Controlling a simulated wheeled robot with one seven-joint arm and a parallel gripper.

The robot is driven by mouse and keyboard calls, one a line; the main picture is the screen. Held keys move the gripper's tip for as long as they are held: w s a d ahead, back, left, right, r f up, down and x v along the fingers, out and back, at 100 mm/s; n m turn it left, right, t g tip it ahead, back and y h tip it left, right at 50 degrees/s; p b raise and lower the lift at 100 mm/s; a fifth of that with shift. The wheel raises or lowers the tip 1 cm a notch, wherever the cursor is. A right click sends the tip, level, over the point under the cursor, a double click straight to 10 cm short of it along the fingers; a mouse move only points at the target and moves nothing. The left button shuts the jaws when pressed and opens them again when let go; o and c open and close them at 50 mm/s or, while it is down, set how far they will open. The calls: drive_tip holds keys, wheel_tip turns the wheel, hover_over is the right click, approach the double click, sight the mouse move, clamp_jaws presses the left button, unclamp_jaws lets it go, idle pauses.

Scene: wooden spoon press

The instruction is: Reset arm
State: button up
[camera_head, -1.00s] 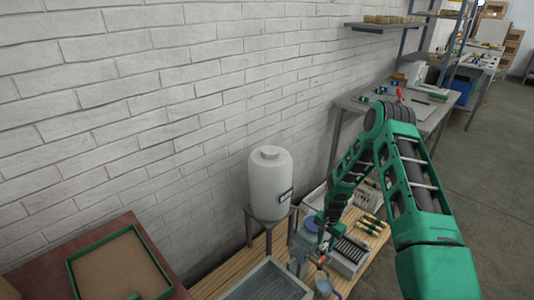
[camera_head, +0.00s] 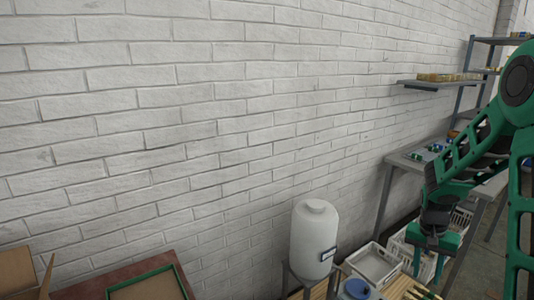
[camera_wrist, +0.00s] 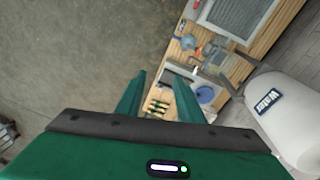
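My gripper (camera_head: 428,267) hangs at the end of my green arm on the right of the head view, in front of the grey crates. In the wrist view its two green fingers (camera_wrist: 157,97) are spread apart with nothing between them. Beyond the fingers, well below, lie the wooden bench top (camera_wrist: 188,62) and the floor.
A white water tank (camera_head: 314,238) stands on a stand by the brick wall; it also shows in the wrist view (camera_wrist: 290,115). A grey crate (camera_head: 372,264) and a white crate (camera_head: 400,247) are near my gripper. A green-rimmed tray (camera_head: 150,284) is at lower left. A wall shelf (camera_head: 440,83) is at upper right.

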drive_tip(key=s+a+r+n, duration=0.1)
drive_tip(key=s+a+r, duration=0.1)
drive_tip(key=s+r, duration=1.1)
drive_tip(key=s+a+r+y, duration=0.1)
drive_tip(key=s+a, duration=0.1)
drive_tip(key=s, duration=0.5)
drive_tip(key=s+a+r+n+y, duration=0.1)
drive_tip(key=s+a, duration=0.1)
drive_tip(key=s, duration=0.6)
drive_tip(key=shift+r+t, duration=0.3)
drive_tip(key=shift+s, duration=0.15)
